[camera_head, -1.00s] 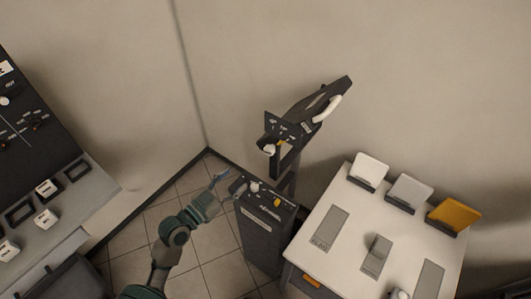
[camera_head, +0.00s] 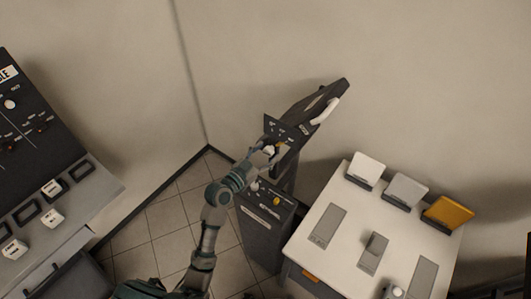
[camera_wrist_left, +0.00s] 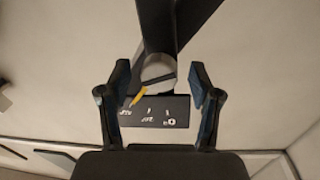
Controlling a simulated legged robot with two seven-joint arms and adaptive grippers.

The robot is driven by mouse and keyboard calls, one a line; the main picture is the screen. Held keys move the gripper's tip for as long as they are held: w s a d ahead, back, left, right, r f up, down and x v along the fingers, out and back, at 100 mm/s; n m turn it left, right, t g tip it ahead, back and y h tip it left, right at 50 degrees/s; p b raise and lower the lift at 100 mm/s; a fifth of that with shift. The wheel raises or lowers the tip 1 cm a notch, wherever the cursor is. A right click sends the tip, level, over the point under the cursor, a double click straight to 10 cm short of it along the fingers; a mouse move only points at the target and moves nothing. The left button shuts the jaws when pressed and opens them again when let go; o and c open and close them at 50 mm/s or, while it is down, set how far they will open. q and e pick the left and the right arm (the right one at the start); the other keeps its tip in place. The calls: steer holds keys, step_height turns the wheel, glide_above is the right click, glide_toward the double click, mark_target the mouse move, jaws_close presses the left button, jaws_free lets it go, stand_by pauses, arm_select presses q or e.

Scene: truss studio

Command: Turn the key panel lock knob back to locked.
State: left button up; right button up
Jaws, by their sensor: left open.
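The key panel (camera_head: 285,129) is a small dark plate with white markings on the tilted dark stand. Its lock knob shows in the left wrist view as a pale round knob (camera_wrist_left: 158,72) with a yellow pointer (camera_wrist_left: 138,97) slanting toward the panel's printed marks (camera_wrist_left: 153,112). My left gripper (camera_head: 264,157) is at the panel and partly hides the knob in the head view. In the left wrist view its open fingers (camera_wrist_left: 155,82) stand on either side of the knob, with gaps showing. My right gripper is out of view.
A dark pedestal (camera_head: 262,230) with another pale knob and a yellow part stands below the panel. A white table (camera_head: 340,262) with white, grey and yellow blocks stands right. A dark control console (camera_head: 35,135) is at left. Tiled floor lies between.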

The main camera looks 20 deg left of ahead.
arm_select(q)
steer(key=shift+c, duration=0.2)
steer(key=c, duration=1.1)
steer(key=shift+m, duration=1.8)
steer(key=o, duration=1.1)
steer(key=shift+o, duration=0.2)
steer(key=shift+s, duration=0.15)
